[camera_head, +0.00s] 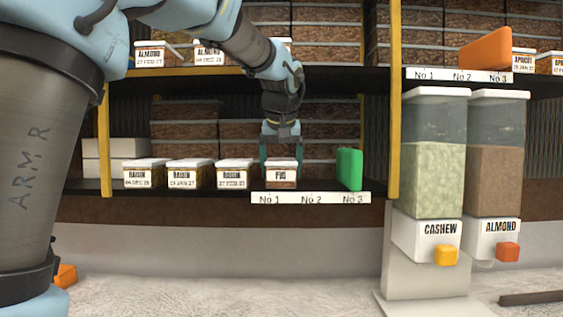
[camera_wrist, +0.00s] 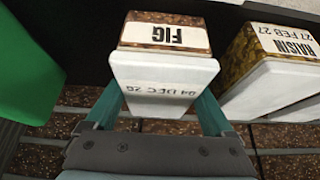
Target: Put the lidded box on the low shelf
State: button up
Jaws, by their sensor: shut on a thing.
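The lidded box (camera_head: 281,176) is labelled FIG, with a white lid and dark brown contents. It is on the low shelf (camera_head: 205,195), above the No 1 mark of the white strip (camera_head: 311,198). My gripper (camera_head: 280,158) reaches down from above and is shut on the box. In the wrist view the two teal fingers flank the fig box (camera_wrist: 165,60), whose lid bears the date 04 DEC 26. I cannot tell whether its base touches the shelf.
A row of raisin boxes (camera_head: 233,174) stands just left of the fig box. A green block (camera_head: 349,169) stands at No 3. Room is free between box and block. A yellow post (camera_head: 394,120) is at right, and the upper shelf (camera_head: 340,78) is overhead.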

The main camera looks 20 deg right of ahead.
jog(key=shift+s, duration=0.1)
jog(key=shift+f+b, duration=0.1)
jog(key=shift+b, duration=0.2)
jog(key=o, duration=1.4)
jog(key=shift+r, duration=0.3)
jog(key=b+v, duration=0.1)
jog(key=v, duration=1)
jog(key=shift+s+r+b, duration=0.2)
jog(key=shift+r+b, duration=0.1)
jog(key=shift+r, duration=0.05)
jog(key=shift+a, duration=0.1)
